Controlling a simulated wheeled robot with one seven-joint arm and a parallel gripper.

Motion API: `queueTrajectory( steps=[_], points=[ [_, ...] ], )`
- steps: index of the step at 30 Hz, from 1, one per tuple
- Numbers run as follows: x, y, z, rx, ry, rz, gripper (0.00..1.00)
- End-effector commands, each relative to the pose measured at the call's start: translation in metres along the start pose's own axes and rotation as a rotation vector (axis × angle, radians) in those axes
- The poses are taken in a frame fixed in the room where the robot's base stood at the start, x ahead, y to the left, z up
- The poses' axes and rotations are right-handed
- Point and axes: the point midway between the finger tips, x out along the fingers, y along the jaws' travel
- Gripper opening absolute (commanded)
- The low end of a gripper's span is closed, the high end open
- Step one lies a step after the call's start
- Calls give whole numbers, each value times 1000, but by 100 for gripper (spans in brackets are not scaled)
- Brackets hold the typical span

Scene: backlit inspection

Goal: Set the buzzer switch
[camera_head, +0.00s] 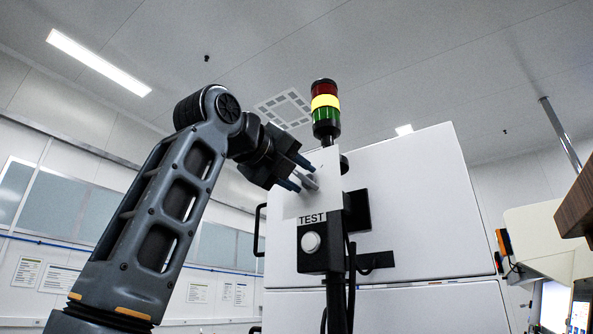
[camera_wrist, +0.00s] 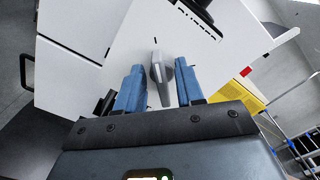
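A grey switch knob (camera_head: 310,182), which I take to be the buzzer switch, is on a white panel (camera_head: 326,163) above a TEST label. In the wrist view the knob (camera_wrist: 160,70) points nearly upright, close to a short black mark. My gripper (camera_head: 294,178) is at the panel's front. In the wrist view its two blue fingers (camera_wrist: 160,72) stand apart on either side of the knob. Whether either finger touches the knob is not clear.
A round white button (camera_head: 311,242) sits in a black box below the TEST label. A signal tower (camera_head: 325,112) with its yellow section bright rises behind the panel. A large white cabinet (camera_head: 420,200) stands behind. A wooden edge (camera_head: 577,208) juts in at far right.

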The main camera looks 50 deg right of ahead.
Motion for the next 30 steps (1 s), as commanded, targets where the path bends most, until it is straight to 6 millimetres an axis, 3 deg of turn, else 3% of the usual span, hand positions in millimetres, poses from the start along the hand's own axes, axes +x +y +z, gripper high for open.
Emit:
queueTrajectory(
  steps=[5,17,30],
  points=[
    [0,0,0,0,0,0,37],
    [0,0,0,0,0,0,0],
    [0,1,0,35,1,2,0]
  ],
)
